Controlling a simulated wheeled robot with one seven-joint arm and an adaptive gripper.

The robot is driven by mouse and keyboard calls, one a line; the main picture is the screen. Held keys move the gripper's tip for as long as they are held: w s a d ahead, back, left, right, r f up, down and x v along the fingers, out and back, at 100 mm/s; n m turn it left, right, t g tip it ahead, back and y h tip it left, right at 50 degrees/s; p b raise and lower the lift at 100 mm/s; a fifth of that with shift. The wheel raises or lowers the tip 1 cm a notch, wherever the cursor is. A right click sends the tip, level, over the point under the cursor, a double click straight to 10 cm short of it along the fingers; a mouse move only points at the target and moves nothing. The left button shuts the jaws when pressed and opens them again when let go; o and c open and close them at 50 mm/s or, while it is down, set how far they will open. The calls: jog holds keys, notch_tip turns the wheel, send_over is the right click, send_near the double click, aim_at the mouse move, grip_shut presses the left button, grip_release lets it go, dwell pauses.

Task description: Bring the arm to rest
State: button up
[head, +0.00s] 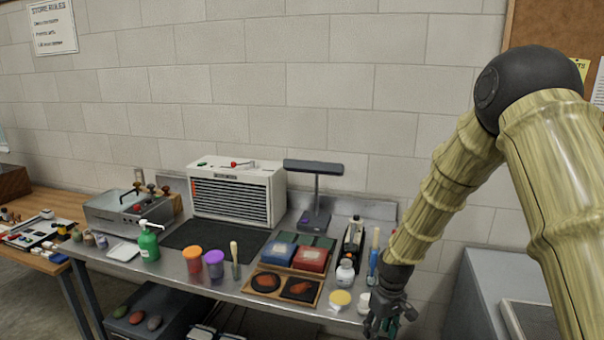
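My arm (440,190) comes in from the right, bent at a black elbow joint, with a yellow-green ribbed covering. My gripper (382,322) hangs down at the front right corner of the metal bench (215,288). Its fingers are dark and small, partly cut off by the bottom edge of the picture. I cannot tell whether they are open or shut, or whether the green bit beside them is held.
Near my gripper stand a white jar (345,273), a yellow-lidded tub (340,299) and a wooden tray (262,293). A green pump bottle (148,241) and a white slatted unit (237,190) are further left. A grey cabinet (490,275) stands right of the bench.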

jog(key=s+f+m+b, duration=0.2)
jog(key=s+f, duration=1.7)
jog(key=f, duration=0.1)
jog(key=s+f+m+b, duration=0.1)
jog(key=s+f, duration=0.2)
jog(key=s, duration=0.8)
jog(key=s+d+f+m, duration=0.1)
jog(key=s+f, duration=0.3)
jog(key=s, duration=0.6)
jog(key=shift+s+d+m+h+b, duration=0.3)
jog(key=shift+s+m+b, duration=0.05)
jog(key=shift+s+m, duration=0.05)
jog(key=shift+c, duration=0.9)
jog(key=shift+s, duration=0.1)
